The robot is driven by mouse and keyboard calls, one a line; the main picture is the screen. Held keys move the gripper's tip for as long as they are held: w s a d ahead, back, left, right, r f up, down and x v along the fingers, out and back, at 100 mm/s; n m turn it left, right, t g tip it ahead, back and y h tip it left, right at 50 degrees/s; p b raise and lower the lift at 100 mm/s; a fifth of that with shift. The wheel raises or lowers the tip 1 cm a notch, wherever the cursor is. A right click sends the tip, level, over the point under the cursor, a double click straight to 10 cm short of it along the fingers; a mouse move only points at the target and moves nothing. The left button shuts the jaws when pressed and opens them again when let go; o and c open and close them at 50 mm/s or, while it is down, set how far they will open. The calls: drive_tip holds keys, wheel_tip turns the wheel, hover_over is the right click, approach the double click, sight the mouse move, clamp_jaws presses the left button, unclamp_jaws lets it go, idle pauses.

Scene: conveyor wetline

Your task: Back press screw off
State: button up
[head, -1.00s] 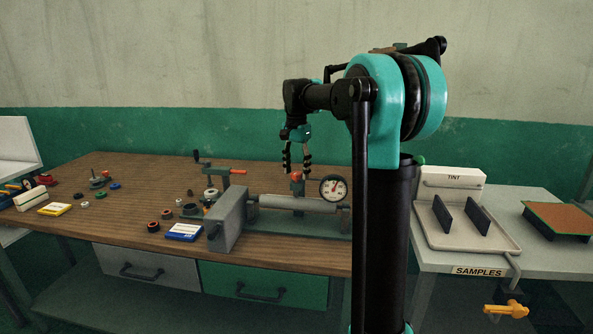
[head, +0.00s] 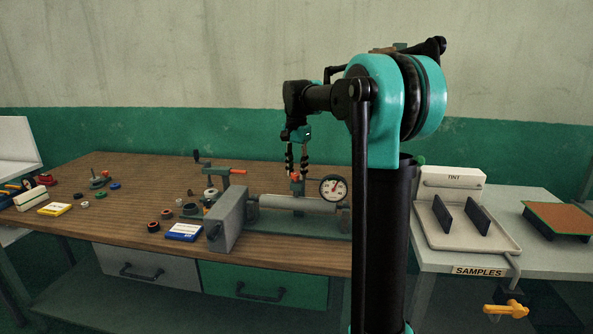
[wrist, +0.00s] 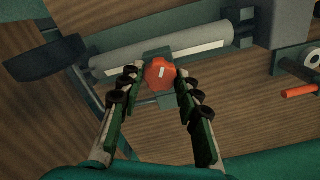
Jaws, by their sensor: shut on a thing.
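The press screw's orange knob (head: 296,176) stands on a grey-green block beside the roller of the bench device. In the wrist view the knob (wrist: 160,74) faces the camera, with a short white mark near its middle. My gripper (head: 297,171) reaches down onto the knob from above, and its fingers are shut on it. In the wrist view the gripper (wrist: 157,71) has one dark-padded finger on each side of the knob. The grey roller (head: 297,203) lies behind the knob in the wrist view. The screw's thread is hidden.
A dial gauge (head: 334,188) stands just right of the knob, close to my gripper. A grey end block (head: 228,218) is at the roller's left. A small orange-handled device (head: 238,171) stands behind it. Small parts lie on the left of the wooden bench (head: 130,215).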

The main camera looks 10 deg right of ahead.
drive_tip(key=n, duration=0.5)
drive_tip(key=shift+n, duration=0.4)
drive_tip(key=n, duration=0.6)
drive_tip(key=shift+n, duration=0.3)
drive_tip(key=n, duration=1.1)
drive_tip(key=o, duration=1.2)
drive_tip(key=shift+c, duration=0.2)
drive_tip(key=shift+r, duration=0.1)
